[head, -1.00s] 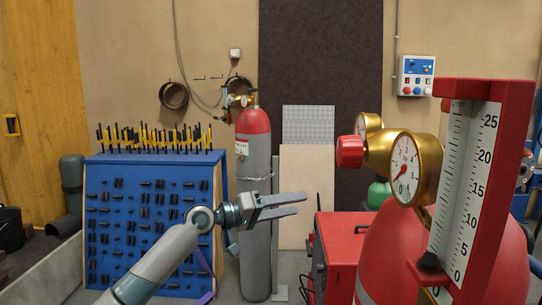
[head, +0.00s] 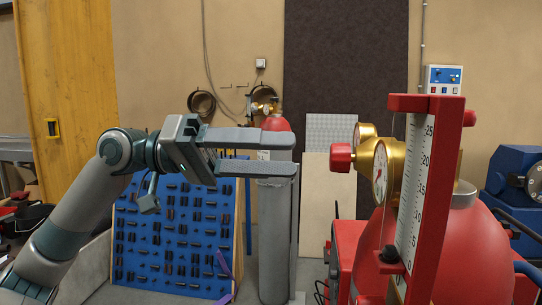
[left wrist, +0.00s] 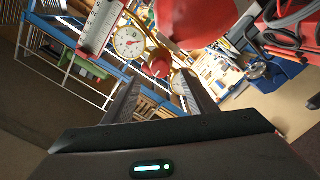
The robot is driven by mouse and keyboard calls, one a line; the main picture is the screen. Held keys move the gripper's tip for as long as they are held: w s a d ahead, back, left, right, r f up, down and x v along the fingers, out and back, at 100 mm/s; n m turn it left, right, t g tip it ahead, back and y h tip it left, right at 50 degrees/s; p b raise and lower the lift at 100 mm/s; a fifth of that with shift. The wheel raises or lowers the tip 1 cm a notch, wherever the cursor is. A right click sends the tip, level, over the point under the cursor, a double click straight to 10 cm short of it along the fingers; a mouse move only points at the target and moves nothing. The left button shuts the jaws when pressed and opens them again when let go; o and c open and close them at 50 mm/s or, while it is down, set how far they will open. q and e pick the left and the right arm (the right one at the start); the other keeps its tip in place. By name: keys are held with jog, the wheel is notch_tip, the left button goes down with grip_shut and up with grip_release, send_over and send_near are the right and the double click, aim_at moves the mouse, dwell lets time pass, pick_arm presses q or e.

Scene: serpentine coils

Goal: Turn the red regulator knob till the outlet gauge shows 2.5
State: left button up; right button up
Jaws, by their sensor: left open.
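The red regulator knob (head: 340,158) sticks out to the left from a brass regulator (head: 368,157). A front gauge (head: 380,172) with a white dial and red needle is seen at a slant, and a second gauge (head: 363,130) sits behind it. I cannot tell which is the outlet gauge or read a value. My left gripper (head: 282,154) is open and empty, its fingers pointing right at the knob with a gap between. In the left wrist view, the knob (left wrist: 160,66) appears just beyond and between the fingertips, near the front gauge (left wrist: 130,42). My right gripper is not in view.
A red-framed upright scale (head: 436,195) stands in front of the red tank (head: 455,250), close to the gauges. The space between gripper and knob is clear.

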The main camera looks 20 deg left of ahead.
aim_at(335, 158)
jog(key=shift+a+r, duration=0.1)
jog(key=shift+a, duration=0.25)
pick_arm(q)
jog(key=shift+p+x, duration=2.65)
jog(key=shift+x, duration=1.8)
jog(key=shift+f, duration=0.1)
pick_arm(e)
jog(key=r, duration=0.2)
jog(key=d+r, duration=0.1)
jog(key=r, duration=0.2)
